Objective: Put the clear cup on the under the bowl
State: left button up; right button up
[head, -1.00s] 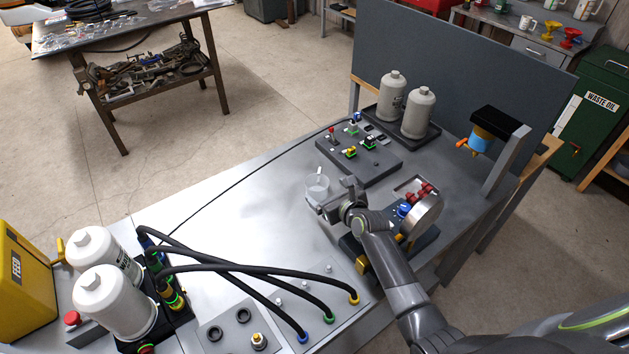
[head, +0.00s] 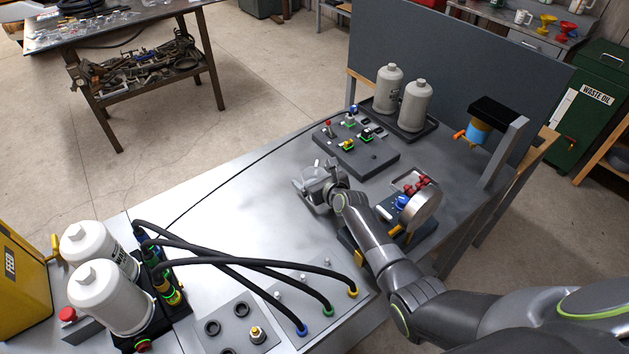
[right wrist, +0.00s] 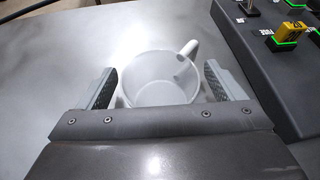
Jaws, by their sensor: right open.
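The clear cup (right wrist: 158,80), with a handle at its upper right, stands on the metal bench. In the right wrist view it sits between the two fingers of my right gripper (right wrist: 160,78), with a visible gap on the right. In the head view my right gripper (head: 314,181) is open at the cup and mostly hides it. No plain bowl is clear to me; a blue vessel with an orange tap (head: 478,131) hangs under a black-topped bracket (head: 500,114) at the bench's right. My left gripper is out of view.
A dark control panel (head: 360,158) lies just beyond my right gripper. A device with a round metal drum (head: 422,213) is close to my right arm. Two grey bottles (head: 414,106) stand at the back. Black hoses (head: 235,267) cross the front left.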

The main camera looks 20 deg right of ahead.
jog(key=shift+c, duration=0.3)
jog(key=c, duration=1)
jog(key=shift+r, duration=0.15)
